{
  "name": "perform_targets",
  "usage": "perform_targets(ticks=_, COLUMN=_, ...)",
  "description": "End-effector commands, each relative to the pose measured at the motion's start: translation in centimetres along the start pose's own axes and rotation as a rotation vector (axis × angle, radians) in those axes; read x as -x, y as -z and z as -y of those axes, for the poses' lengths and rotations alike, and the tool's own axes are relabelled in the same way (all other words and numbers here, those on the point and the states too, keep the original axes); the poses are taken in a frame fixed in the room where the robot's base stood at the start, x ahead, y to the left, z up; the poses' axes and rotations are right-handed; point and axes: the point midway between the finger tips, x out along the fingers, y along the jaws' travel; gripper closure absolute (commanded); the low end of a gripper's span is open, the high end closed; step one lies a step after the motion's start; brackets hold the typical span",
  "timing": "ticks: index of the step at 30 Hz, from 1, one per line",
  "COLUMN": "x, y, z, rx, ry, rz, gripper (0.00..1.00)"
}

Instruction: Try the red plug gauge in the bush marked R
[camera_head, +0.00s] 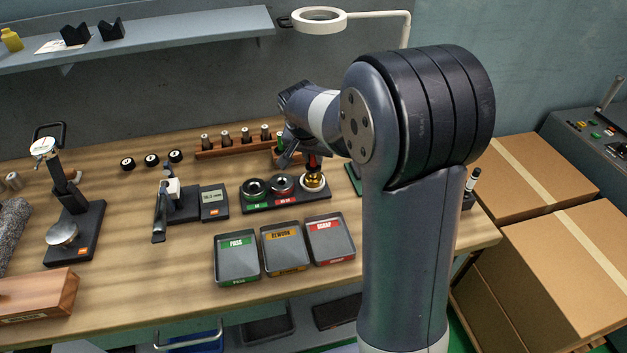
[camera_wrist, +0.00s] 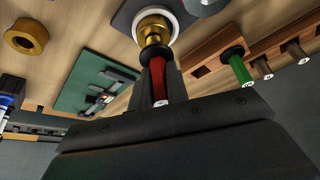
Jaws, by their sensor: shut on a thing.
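My gripper (camera_wrist: 160,88) points down and is shut on the red plug gauge (camera_wrist: 158,80), whose red handle sits between the fingers. It also shows as a red bit under my gripper in the head view (camera_head: 313,162). A dark collar (camera_wrist: 154,53) is at the handle's far end. Directly beyond it is a brass bush (camera_wrist: 152,27) within a white ring, seen at the right end of the black stand in the head view (camera_head: 313,183). The gauge lines up with this bush; whether its tip is inside is hidden. I cannot read an R on it.
A green plug gauge (camera_wrist: 239,68) stands in the wooden rack (camera_wrist: 205,72). Another brass ring (camera_wrist: 26,36) lies apart. Pass (camera_head: 236,273), rework (camera_head: 284,262) and scrap (camera_head: 330,252) trays stand in front.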

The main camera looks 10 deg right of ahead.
Motion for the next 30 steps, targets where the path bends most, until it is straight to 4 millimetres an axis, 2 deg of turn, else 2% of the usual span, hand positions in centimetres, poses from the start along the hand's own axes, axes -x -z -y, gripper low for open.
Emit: perform_targets(ticks=30, x=-0.73, y=-0.32, z=-0.01, rx=0.000, ry=-0.001, rz=0.001, gripper=1.00)
